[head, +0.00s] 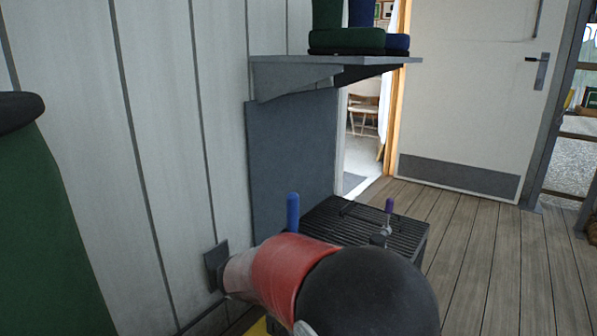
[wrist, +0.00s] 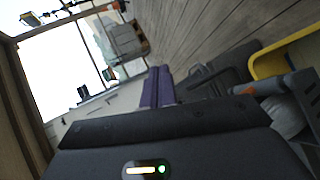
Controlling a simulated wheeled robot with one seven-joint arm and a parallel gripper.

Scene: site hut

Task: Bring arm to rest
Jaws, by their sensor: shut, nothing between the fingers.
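My gripper (wrist: 157,88) shows in the wrist view as two purple fingers side by side, closed together with nothing between them. They point away over the plank floor and touch nothing that I can see. In the head view I cannot make out the gripper for certain. My arm, with a red link and a black rounded joint, fills the lower middle there, in front of a black ribbed box (head: 350,222).
A grey shelf (head: 290,75) on the wall carries green and blue boots (head: 345,40). A blue upright handle (head: 292,212) stands near the ribbed box. A green object (head: 45,215) is close at left. A yellow-edged item (wrist: 268,62) is at right in the wrist view. Plank floor (head: 490,265) is clear at right.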

